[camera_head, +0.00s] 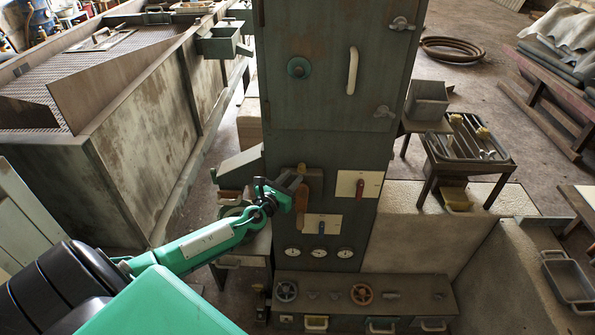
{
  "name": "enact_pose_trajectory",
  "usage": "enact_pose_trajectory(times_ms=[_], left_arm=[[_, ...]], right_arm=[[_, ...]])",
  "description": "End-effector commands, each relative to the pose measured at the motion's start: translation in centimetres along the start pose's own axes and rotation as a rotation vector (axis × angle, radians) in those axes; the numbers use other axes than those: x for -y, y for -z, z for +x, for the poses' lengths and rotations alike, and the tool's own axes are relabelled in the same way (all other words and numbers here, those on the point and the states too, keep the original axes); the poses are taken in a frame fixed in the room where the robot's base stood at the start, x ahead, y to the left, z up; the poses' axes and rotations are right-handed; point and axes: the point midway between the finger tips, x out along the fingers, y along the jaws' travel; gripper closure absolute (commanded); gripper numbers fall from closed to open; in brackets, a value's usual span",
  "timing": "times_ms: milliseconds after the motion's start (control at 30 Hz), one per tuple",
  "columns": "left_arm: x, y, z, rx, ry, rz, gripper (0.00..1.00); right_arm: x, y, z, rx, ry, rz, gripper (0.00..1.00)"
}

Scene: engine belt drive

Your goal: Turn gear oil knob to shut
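A tall green-grey cabinet (320,105) stands in the middle of the head view. A round teal knob (299,67) sits higher up. No label is readable, so I cannot tell which is the gear oil knob. My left gripper (294,190) is at the cabinet front, overlapping the orange-brown lever in the picture. Its finger gap and any contact are unclear. My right gripper is out of view.
Three round gauges (319,253) sit below the plates. A low bench (365,310) with handwheels (361,294) stands at the cabinet foot. A large rusty metal tank (140,130) is at left. A tray table (468,150) stands at right.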

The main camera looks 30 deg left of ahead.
Motion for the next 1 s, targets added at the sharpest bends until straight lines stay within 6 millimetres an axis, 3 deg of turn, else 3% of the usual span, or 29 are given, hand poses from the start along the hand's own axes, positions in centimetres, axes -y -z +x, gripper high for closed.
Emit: enact_pose_trajectory(times_ms=[300,700,733,867,1000], left_arm=[[0.0,0.0,3.4,0.0,0.0,0.0,0.7],[0.0,0.0,4.0,0.0,0.0,0.001,0.7],[0.0,0.0,4.0,-0.001,0.0,0.001,0.72],[0.0,0.0,4.0,0.0,0.0,0.0,0.97],[0.0,0.0,4.0,-0.001,-0.001,0.0,1.0]], right_arm=[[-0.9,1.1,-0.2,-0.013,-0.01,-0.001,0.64],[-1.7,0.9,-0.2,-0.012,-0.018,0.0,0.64],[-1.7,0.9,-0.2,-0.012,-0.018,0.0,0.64],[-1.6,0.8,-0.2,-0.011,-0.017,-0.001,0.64],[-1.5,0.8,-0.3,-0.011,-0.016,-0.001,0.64]])
